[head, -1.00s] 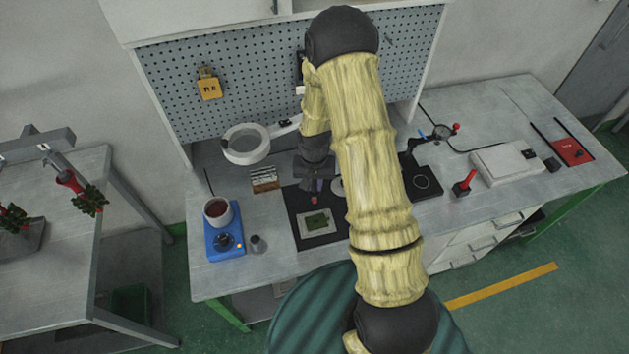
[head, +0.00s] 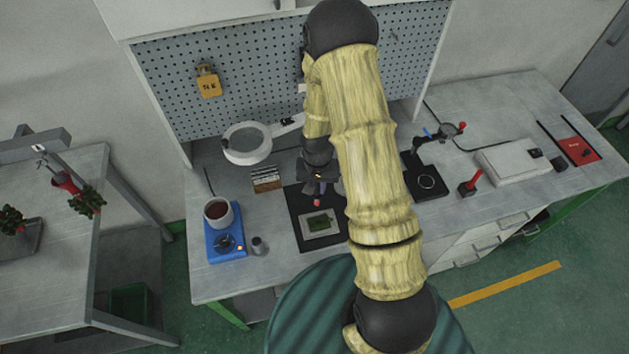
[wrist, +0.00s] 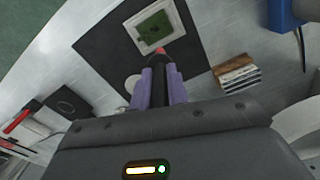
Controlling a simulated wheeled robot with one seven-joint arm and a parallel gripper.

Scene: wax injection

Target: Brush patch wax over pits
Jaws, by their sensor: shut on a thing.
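My gripper (wrist: 158,90) has purple fingers shut on a dark brush (wrist: 160,66) with a red tip. In the head view my gripper (head: 322,184) is over the black mat (head: 307,242), and the red brush tip (head: 317,203) shows below it. A green wax piece (head: 318,223) lies in a pale square frame on the mat; it also shows in the wrist view (wrist: 155,27). The tip appears beside the frame's near edge in the wrist view; contact cannot be told. Pits are too small to see. A white pot of dark red wax (head: 217,210) stands on a blue heater (head: 226,246).
A small grey cup (head: 259,246) stands right of the heater. A black stand (head: 426,182) and a red-handled tool (head: 470,183) are to the right. My arm hides the bench's middle.

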